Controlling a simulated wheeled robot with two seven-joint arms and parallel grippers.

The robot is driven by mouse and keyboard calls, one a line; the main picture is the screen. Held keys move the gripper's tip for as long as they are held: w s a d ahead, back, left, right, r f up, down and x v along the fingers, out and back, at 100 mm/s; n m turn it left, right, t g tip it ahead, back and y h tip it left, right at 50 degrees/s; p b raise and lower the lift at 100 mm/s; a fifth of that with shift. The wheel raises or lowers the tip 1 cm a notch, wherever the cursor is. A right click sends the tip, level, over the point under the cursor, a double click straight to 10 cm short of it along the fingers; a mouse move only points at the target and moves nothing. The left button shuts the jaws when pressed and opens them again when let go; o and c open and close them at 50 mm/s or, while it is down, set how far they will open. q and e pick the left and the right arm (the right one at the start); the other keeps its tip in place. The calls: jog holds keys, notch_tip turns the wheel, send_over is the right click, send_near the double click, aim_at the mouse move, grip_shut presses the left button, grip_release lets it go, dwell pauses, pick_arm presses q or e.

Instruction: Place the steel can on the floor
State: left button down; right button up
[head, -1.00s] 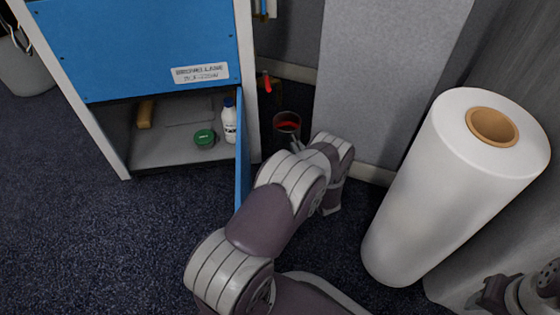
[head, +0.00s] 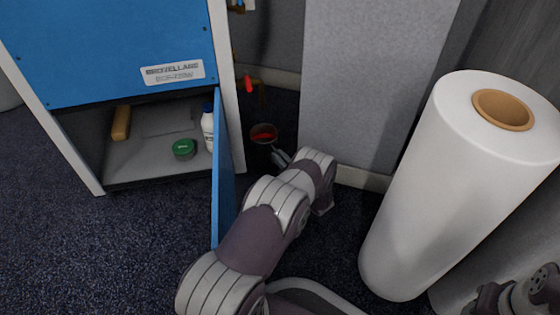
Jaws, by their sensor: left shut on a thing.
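The steel can (head: 264,134) is a small open-topped can with red inside. It is in the middle of the head view, in the dark gap between the blue cabinet and the grey panel. My left gripper (head: 279,156) is shut on it from the near right side. My left arm hides part of the area in front of it. The dark floor (head: 90,245) spreads below; I cannot tell whether the can's base touches it. Part of my right arm shows at the lower right corner, but its jaws are not visible.
The blue cabinet (head: 110,50) stands left, its door (head: 222,170) open close beside my left arm. Its shelf holds a white bottle (head: 208,130), green tin (head: 184,149) and yellow-brown block (head: 121,122). A large white roll (head: 440,205) stands right. A grey panel (head: 370,85) stands behind.

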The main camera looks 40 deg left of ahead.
pick_arm(q)
jog(key=shift+f, duration=0.6)
jog(key=c, duration=1.2)
grip_release()
